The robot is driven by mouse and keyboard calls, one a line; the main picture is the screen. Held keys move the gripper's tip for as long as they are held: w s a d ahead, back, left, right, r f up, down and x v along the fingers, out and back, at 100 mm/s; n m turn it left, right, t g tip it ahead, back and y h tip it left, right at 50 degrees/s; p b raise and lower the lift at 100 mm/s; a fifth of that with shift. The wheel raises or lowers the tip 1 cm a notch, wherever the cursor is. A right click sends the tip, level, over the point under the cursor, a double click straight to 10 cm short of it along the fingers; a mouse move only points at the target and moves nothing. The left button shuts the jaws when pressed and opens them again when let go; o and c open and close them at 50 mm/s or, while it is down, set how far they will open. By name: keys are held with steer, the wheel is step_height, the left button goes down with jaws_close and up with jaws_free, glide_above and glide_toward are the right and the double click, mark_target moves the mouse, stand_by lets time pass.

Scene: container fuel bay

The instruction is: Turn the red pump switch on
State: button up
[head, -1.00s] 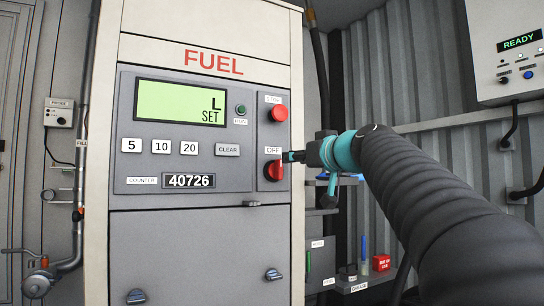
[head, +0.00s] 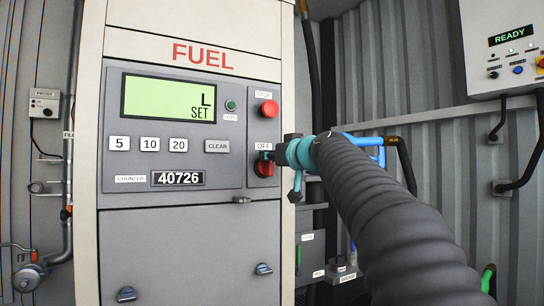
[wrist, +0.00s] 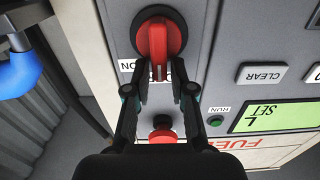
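The red pump switch (head: 264,169) is a rotary knob on the right strip of the fuel pump's panel. It also shows close up in the wrist view (wrist: 158,48), on a dark round base. Its handle points towards the OFF label (head: 264,147); an ON label (wrist: 126,67) is to one side. My gripper (wrist: 160,80) is at the knob, its two fingers on either side of the handle's end. Narrow gaps seem to show between the fingers and the handle. In the head view my gripper (head: 270,157) partly covers the knob's top.
The red STOP button (head: 269,108) is just above the switch and shows under my gripper in the wrist view (wrist: 162,136). The display (head: 170,98) reads L SET. A blue nozzle (head: 368,143) hangs right of the pump. A control box (head: 505,45) reads READY.

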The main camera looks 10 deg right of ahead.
jaws_close()
steer(key=shift+m, duration=0.3)
steer(key=shift+w+d+f+m+p, duration=0.15)
steer(key=shift+d+f+m+p, duration=0.2)
steer(key=shift+m, duration=2.5)
steer(key=shift+w+d+f+m+p, duration=0.15)
steer(key=shift+d+f+m, duration=0.35)
steer(key=shift+m, duration=2.4)
steer(key=shift+w+d+f+m+p, duration=0.1)
steer(key=shift+d+f+m+p, duration=0.25)
steer(key=shift+m, duration=2.5)
